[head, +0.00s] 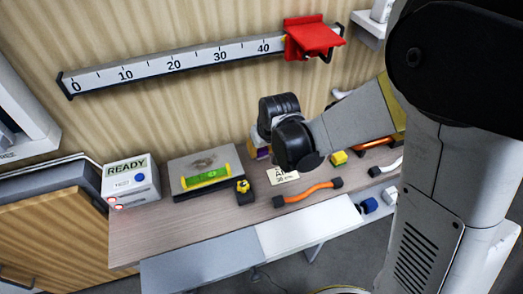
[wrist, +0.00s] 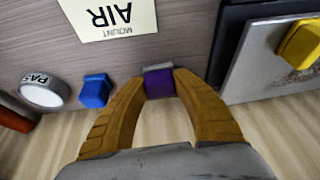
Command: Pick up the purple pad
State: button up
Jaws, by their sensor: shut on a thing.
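The purple pad (wrist: 159,83) is a small block between the tan fingers of my gripper (wrist: 161,76) in the wrist view. The fingers touch it on both sides, and a grey piece shows at its far edge. In the head view a small purple patch (head: 262,153) shows beside my dark wrist, over the back of the bench. My wrist and arm hide most of the gripper there. I cannot tell whether the pad is clear of the surface.
A mount card (wrist: 118,18), a blue block (wrist: 95,91) and a white PASS disc (wrist: 43,93) lie near the gripper. On the bench (head: 160,228) stand a READY box (head: 128,182) and a plate with a green level (head: 206,177). An orange-handled cable (head: 308,192) lies in front.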

jog(key=shift+r+p, duration=0.35)
jog(key=shift+r, duration=0.2)
jog(key=r+p, duration=0.1)
jog(key=r, duration=0.1)
jog(key=d+r+p, duration=0.1)
jog(key=r, duration=0.1)
jog(key=shift+s, duration=0.15)
jog(key=s+d+r+p, duration=0.3)
jog(key=d+r, duration=0.3)
jog(key=d, duration=0.4)
jog(key=shift+s+p, duration=0.35)
jog(key=o, duration=0.5)
jog(key=c, duration=0.6)
